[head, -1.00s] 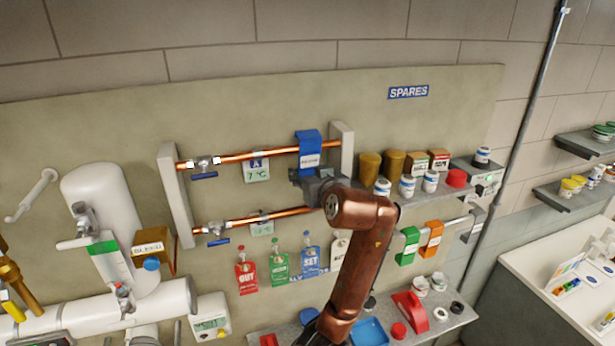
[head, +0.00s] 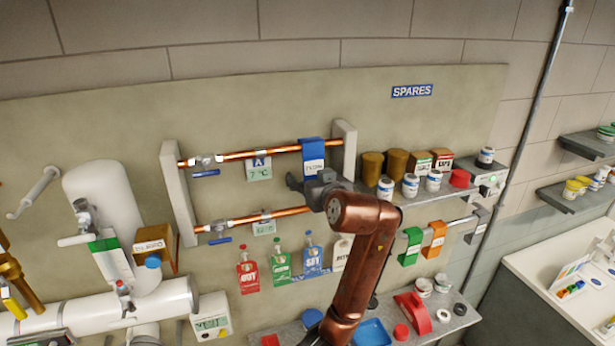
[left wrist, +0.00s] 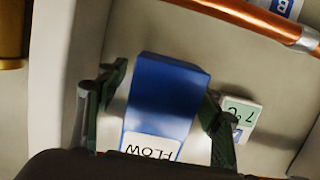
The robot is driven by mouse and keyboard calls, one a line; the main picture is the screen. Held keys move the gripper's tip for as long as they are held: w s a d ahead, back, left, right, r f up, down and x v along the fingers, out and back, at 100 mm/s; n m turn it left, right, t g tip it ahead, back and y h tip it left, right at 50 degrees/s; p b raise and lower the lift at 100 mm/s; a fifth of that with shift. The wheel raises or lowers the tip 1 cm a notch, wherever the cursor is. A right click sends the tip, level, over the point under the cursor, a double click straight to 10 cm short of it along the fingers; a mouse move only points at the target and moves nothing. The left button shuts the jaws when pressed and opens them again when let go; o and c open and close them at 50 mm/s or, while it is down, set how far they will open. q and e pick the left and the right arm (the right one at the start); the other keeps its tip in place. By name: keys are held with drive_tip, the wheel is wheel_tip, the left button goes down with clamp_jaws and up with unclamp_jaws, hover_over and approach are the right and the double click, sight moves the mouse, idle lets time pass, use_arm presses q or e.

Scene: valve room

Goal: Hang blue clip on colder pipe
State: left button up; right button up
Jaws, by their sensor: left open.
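The blue clip (head: 313,155) hangs over the right part of the upper copper pipe (head: 235,156), near the end bracket. Its white label shows, reading FLOW in the left wrist view (left wrist: 158,105). The card A (head: 259,168) below this pipe reads 7 °C; it also shows in the left wrist view (left wrist: 239,115). The lower copper pipe (head: 275,214) has its own card (head: 264,227), too small to read. My left gripper (head: 305,184) is open just below the clip. In the left wrist view its fingers (left wrist: 155,110) are apart, on either side of the clip. My right gripper is out of view.
Green (head: 411,246) and orange (head: 434,238) clips hang on a rail at right. Above it a shelf (head: 415,198) holds jars and boxes. Several coloured tags (head: 281,267) hang below the pipes. A lower shelf (head: 460,318) holds more parts.

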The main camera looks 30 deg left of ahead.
use_arm(q)
drive_tip(key=shift+s+d, duration=0.1)
drive_tip(key=shift+d, duration=0.05)
drive_tip(key=v, duration=1.1)
drive_tip(key=shift+s+d, duration=0.25)
drive_tip(key=shift+d, duration=0.05)
